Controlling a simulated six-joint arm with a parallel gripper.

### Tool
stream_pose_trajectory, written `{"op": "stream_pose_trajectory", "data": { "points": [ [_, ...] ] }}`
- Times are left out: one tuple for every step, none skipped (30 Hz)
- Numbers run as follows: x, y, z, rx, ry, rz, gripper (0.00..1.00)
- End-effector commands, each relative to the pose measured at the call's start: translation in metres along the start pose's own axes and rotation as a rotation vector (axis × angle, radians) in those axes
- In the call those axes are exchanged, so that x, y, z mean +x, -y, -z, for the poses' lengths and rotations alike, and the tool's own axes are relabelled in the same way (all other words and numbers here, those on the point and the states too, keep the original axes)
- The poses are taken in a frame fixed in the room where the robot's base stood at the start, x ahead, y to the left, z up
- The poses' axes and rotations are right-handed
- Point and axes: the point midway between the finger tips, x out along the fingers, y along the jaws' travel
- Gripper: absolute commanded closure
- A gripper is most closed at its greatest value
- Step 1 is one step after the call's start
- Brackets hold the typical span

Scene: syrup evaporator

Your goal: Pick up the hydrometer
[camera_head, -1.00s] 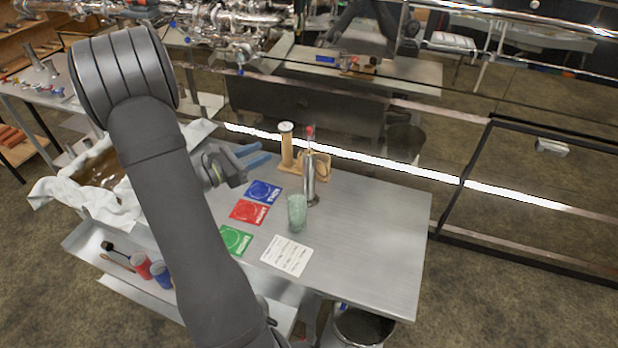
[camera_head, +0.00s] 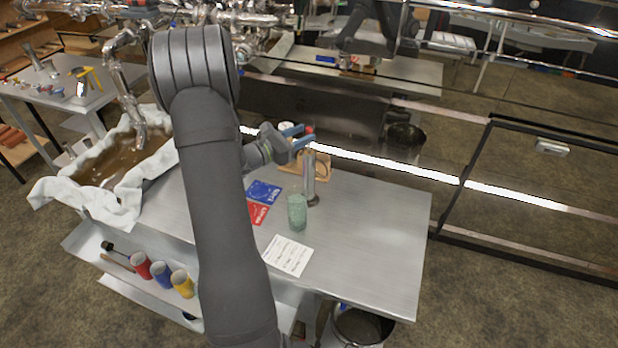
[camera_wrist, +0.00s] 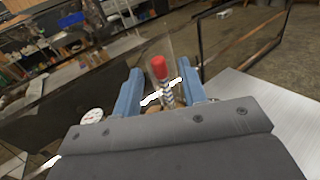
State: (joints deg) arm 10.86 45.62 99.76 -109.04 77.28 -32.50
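The hydrometer (camera_wrist: 160,69) is a clear stem with a red top and a striped band. In the head view its red top (camera_head: 309,129) shows above a tall metal cylinder (camera_head: 310,180) that stands on the steel table. My gripper (camera_head: 307,135) is level with the hydrometer's upper part, above the cylinder's rim. In the wrist view the blue fingers of my gripper (camera_wrist: 164,88) are apart, one on each side of the stem. Gaps show beside the stem, so the gripper is open. The lower part of the hydrometer is hidden.
A glass with green contents (camera_head: 297,213) stands close in front of the cylinder. A wooden stand (camera_head: 318,170) is behind it. Blue (camera_head: 264,191) and red (camera_head: 257,212) cards and a white card (camera_head: 287,255) lie nearby. The table's right side (camera_head: 385,225) is clear.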

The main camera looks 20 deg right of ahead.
Motion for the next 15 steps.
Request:
{"op": "stream_pose_trajectory", "data": {
  "points": [
    [0.010,0.001,0.002,0.000,0.000,0.003,0.62],
    [0.014,0.000,0.001,0.001,0.001,0.003,0.62],
    [0.020,0.001,0.001,0.000,0.001,0.004,0.62],
    [0.024,0.001,0.001,0.000,0.000,0.004,0.62],
    [0.027,0.000,0.001,0.000,0.000,0.002,0.62],
    [0.029,0.000,0.001,0.000,0.000,0.001,0.62],
    [0.030,0.000,0.001,0.000,0.000,0.000,0.62],
    [0.030,0.000,0.001,0.000,0.000,0.000,0.62],
    [0.030,0.000,0.001,0.000,0.000,-0.001,0.62],
    [0.030,0.000,0.001,0.000,0.000,-0.001,0.62],
    [0.030,0.000,0.001,0.000,0.000,-0.001,0.62],
    [0.030,0.000,0.001,0.000,0.000,0.000,0.62],
    [0.030,0.000,0.001,0.000,0.000,0.000,0.65],
    [0.029,0.000,0.001,0.000,0.000,0.000,0.71],
    [0.029,0.000,0.001,0.000,0.000,0.000,0.79]
  ]
}}
